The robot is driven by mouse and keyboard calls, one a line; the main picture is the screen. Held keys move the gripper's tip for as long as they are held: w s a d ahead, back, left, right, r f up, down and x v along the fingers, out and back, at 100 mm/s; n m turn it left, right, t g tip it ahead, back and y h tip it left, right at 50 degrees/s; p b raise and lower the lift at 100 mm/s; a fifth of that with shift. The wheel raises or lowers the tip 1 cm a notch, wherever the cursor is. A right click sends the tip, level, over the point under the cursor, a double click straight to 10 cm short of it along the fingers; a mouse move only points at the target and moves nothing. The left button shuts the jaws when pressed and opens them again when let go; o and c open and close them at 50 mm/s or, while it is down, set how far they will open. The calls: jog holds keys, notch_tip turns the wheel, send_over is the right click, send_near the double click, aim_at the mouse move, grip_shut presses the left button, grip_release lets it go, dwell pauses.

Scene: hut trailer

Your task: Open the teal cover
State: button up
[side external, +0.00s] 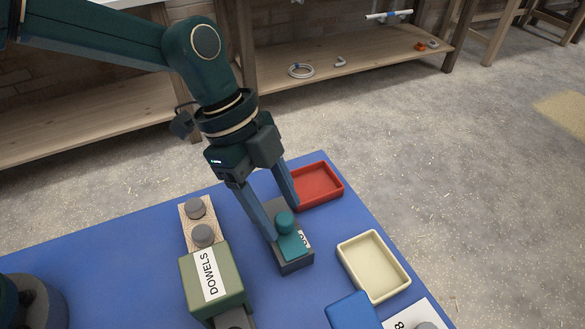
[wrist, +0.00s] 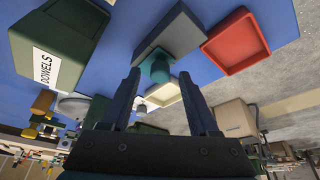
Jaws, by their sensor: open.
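The teal cover (side external: 292,247) is a flat plate with a round upright knob (side external: 285,222). It lies on a dark grey box (side external: 296,266) and takes up the near part of its top, with a white label at its right edge. My gripper (side external: 284,222) points down over the box, open, with one finger on each side of the knob. In the wrist view the knob (wrist: 160,70) shows between the fingertips (wrist: 159,75), with a gap on both sides. The fingers hide part of the box, and I cannot tell whether the cover is fully seated.
A green box labelled DOWELS (side external: 231,277) and a wooden block with grey knobs (side external: 187,226) stand left. A red tray (side external: 340,187) lies behind right, a cream tray (side external: 347,264) right, and a blue block (side external: 352,312) at front right. Blue mat (side external: 120,262) is bare at left.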

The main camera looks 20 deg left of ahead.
jog(key=shift+d+f, duration=0.1)
jog(key=shift+f, duration=0.2)
grip_shut()
dwell(1.3)
